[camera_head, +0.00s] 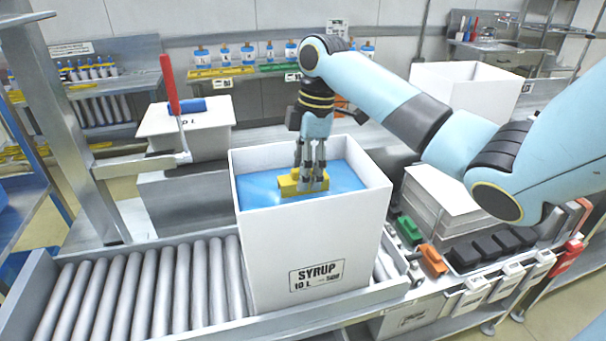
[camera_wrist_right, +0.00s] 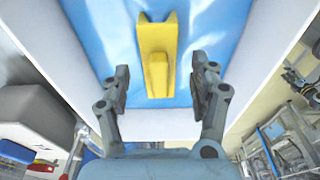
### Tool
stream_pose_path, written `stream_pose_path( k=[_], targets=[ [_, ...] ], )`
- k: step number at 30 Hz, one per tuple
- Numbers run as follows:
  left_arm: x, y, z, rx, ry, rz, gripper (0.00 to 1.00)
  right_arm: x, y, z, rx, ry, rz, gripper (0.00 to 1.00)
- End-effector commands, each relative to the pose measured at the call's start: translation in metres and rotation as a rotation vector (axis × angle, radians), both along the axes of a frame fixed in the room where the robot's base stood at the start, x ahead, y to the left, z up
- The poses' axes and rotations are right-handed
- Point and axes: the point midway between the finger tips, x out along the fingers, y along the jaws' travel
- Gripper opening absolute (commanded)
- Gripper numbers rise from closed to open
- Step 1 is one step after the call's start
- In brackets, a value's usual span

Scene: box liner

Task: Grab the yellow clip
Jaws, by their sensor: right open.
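The yellow clip (camera_head: 289,184) lies on the blue liner (camera_head: 345,176) inside the white box marked SYRUP (camera_head: 312,245). My right gripper (camera_head: 311,186) reaches down into the box from above, at the clip. In the right wrist view the yellow clip (camera_wrist_right: 157,60) lies between the two spread fingers of my right gripper (camera_wrist_right: 161,90), its near end between the fingertips and its wider end beyond them. Gaps show on both sides, so the fingers look apart from it. The left gripper does not show.
The box stands on a roller conveyor (camera_head: 130,295). White walls surround the gripper. Behind are a red-handled lever (camera_head: 172,90) and a shelf with bottles. At right are stacked white sheets (camera_head: 440,200), an orange clip (camera_head: 432,260), a green clip (camera_head: 409,229) and black blocks.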

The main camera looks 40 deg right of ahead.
Motion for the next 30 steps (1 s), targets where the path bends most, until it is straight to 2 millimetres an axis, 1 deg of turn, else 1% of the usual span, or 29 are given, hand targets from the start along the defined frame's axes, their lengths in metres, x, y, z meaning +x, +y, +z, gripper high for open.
stream_pose_path(
  k=[1, 3, 10, 11, 16, 22, 23, 30],
  targets=[
    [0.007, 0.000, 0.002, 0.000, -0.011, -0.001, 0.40, 0.001, 0.001, -0.006, 0.001, 0.000, 0.000, 0.62],
    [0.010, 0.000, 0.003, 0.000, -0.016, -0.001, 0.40, 0.001, 0.002, -0.011, 0.001, 0.000, 0.000, 0.62],
    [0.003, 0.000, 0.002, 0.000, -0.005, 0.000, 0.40, 0.001, 0.002, -0.014, -0.001, -0.002, 0.001, 0.62],
    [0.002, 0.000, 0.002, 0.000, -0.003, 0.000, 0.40, 0.001, 0.002, -0.014, -0.001, -0.002, 0.001, 0.60],
    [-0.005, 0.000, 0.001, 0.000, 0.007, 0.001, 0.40, 0.001, 0.002, -0.014, -0.001, -0.002, 0.001, 0.38],
    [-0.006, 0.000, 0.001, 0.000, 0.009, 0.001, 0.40, 0.001, 0.002, -0.014, -0.001, -0.002, 0.001, 0.12],
    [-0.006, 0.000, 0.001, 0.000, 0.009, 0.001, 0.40, 0.002, 0.002, -0.014, -0.001, -0.002, 0.001, 0.10],
    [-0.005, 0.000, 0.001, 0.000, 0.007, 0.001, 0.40, 0.002, 0.002, -0.013, -0.001, -0.002, 0.001, 0.10]
  ],
)
